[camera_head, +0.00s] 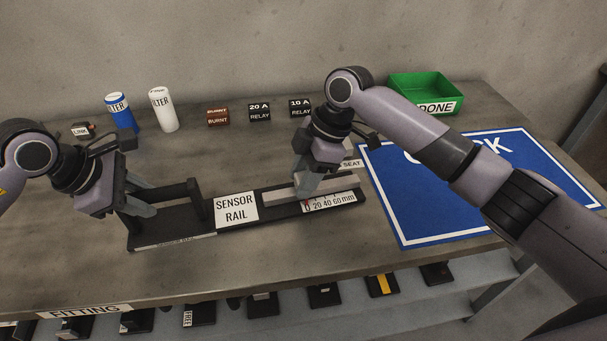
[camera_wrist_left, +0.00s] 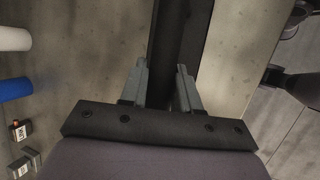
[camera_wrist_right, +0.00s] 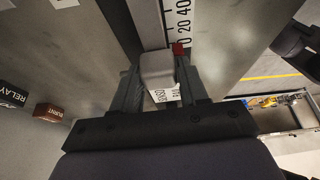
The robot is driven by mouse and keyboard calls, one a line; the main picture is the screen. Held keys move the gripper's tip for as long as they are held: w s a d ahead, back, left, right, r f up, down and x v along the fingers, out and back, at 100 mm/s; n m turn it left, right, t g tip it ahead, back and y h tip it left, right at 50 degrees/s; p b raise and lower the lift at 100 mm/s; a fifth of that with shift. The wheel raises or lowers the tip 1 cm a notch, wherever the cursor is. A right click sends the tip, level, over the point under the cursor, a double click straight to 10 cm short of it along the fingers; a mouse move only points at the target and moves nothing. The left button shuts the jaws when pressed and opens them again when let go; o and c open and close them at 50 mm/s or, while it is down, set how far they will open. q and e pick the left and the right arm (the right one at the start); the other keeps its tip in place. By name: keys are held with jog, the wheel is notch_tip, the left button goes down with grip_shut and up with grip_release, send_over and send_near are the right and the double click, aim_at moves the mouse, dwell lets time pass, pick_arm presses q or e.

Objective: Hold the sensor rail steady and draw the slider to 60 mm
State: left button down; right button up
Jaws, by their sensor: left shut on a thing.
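The sensor rail (camera_head: 237,207) is a long dark bar lying on the bench, with a raised dark handle at its left end. My left gripper (camera_head: 143,205) is shut on that handle; in the left wrist view its fingers (camera_wrist_left: 162,85) flank the dark bar. The slider (camera_wrist_right: 158,72) is a grey block on the rail's right part, with a red pointer (camera_wrist_right: 178,49) close to the 0 end of the scale (camera_head: 330,202). My right gripper (camera_wrist_right: 158,90) has a finger on each side of the slider; whether they press on it is unclear. In the head view this gripper (camera_head: 307,190) partly hides the slider.
A blue mat (camera_head: 400,222) lies right of the rail, under my right arm. A green DONE bin (camera_head: 425,88) stands behind it. Two filters (camera_head: 162,109), a burnt relay (camera_head: 218,117) and two other relays (camera_head: 259,113) stand at the back. Parts sit below the front edge.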

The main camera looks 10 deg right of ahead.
aim_at(326, 185)
grip_shut()
jog(key=shift+w+d, duration=0.2)
jog(key=shift+d, duration=1.4)
jog(key=shift+w+d, duration=0.15)
jog(key=shift+d, duration=1.4)
jog(key=o, duration=0.5)
grip_release()
jog(key=shift+o, duration=0.2)
jog(key=shift+a, duration=0.1)
jog(key=v, duration=1.2)
jog(key=shift+s+r, duration=0.1)
